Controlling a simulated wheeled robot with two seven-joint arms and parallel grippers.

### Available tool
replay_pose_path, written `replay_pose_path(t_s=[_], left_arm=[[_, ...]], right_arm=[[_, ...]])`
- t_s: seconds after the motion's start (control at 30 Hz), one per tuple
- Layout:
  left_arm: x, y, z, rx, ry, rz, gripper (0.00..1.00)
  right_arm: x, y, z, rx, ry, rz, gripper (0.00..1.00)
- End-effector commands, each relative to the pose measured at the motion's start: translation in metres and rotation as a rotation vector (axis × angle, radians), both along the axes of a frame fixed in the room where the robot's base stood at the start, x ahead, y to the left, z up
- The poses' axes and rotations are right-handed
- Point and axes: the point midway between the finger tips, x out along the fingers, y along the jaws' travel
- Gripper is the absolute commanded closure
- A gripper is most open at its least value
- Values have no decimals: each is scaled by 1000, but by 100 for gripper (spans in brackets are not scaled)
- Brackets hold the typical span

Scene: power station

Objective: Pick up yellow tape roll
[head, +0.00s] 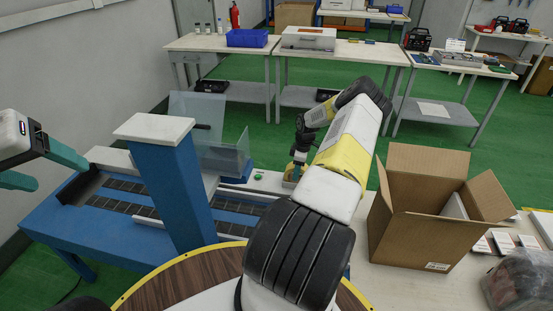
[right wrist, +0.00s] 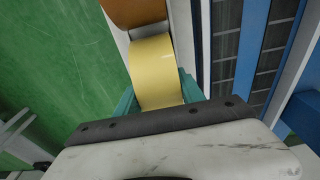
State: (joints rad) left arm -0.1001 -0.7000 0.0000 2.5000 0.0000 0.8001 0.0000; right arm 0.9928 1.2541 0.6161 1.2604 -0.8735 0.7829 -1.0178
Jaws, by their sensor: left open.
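The yellow tape roll (right wrist: 155,72) lies between the teal fingers of my right gripper (right wrist: 157,95) in the right wrist view. The fingers sit close against both sides of it; whether they press on it I cannot tell. In the head view my right arm reaches over the table and its gripper (head: 298,160) points down, small and partly hidden by the arm. A brown roll (right wrist: 135,12) is beside the yellow one at the top of the right wrist view. My left gripper (head: 60,173) is open and empty at the far left of the head view.
An open cardboard box (head: 425,225) stands on the table right of my right arm. A blue machine frame with a post (head: 170,190) is on the left, with clear panels (head: 225,155) behind. Small boxes (head: 503,242) and a bagged item (head: 520,280) lie at the right.

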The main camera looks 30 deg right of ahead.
Motion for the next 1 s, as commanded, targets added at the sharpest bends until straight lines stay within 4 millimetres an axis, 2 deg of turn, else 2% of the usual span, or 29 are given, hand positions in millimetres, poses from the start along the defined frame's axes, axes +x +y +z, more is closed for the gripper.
replay_pose_path(t_s=[0.03,0.2,0.57,0.73,0.87,1.0], left_arm=[[0,0,0,0,0,0,32],[0,0,0,0,0,0,32],[0,0,0,0,0,0,32],[0,0,0,0,0,0,32],[0,0,0,0,0,0,32],[0,0,0,0,0,0,32]], right_arm=[[0,0,0,0,0,0,66],[0,0,0,0,0,0,100],[0,0,3,-1,-1,0,100],[0,-1,16,-2,-1,1,100],[1,-1,37,-4,-1,1,100],[-12,18,38,-1,2,4,100]])
